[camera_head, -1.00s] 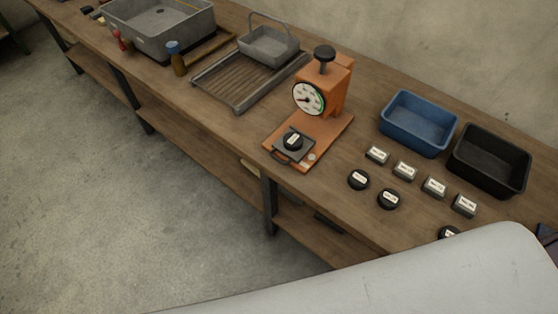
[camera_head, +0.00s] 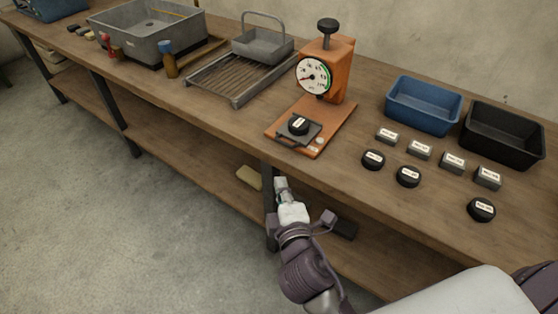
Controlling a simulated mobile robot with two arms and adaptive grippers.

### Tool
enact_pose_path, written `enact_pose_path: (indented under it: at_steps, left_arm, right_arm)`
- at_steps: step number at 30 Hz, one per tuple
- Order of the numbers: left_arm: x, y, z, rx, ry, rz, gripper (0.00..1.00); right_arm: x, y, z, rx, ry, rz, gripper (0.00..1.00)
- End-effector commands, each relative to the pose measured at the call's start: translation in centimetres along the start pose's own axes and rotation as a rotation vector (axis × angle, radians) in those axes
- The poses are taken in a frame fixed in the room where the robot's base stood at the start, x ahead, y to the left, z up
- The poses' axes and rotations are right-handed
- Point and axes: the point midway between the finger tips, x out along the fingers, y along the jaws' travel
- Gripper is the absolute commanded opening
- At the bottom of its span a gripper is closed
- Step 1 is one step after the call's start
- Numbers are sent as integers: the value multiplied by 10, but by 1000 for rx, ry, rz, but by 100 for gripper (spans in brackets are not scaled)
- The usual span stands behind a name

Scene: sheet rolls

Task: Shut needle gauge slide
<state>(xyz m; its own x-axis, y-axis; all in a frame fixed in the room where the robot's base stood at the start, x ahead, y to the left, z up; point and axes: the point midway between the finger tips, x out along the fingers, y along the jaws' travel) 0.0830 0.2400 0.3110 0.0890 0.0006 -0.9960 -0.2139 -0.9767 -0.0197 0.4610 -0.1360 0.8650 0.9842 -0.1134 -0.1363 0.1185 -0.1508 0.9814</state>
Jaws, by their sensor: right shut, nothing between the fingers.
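The orange needle gauge (camera_head: 340,72) stands on the workbench, with a round white dial (camera_head: 312,76) and a black knob on top. Its slide (camera_head: 298,133) is a dark plate with a front handle at the near end of the orange base, out in front of the gauge body. A black labelled disc (camera_head: 298,125) sits on the slide. My right gripper (camera_head: 281,184) is shut and empty, in front of the bench edge and nearer to me than the slide, apart from it. My left gripper is out of view.
Right of the gauge are a blue bin (camera_head: 423,105), a black bin (camera_head: 502,135) and several labelled blocks and black discs (camera_head: 408,177). A slatted rack with a grey basket (camera_head: 262,45) stands to the left. A lower shelf runs under the bench.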

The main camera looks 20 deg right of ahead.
Motion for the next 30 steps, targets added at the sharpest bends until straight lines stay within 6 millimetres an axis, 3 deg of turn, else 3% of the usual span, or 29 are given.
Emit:
enact_pose_path:
  at_steps: [5, 16, 22, 30]
  left_arm:
    - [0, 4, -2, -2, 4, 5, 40]
    - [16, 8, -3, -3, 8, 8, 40]
    - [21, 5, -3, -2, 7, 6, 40]
    - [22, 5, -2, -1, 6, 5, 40]
  right_arm:
    - [24, 2, 0, -2, 1, 5, 0]
    - [102, 0, 0, 1, 1, 3, 0]
    - [120, -1, 22, -2, 0, 1, 0]
    - [126, 0, 28, 1, 1, -1, 0]
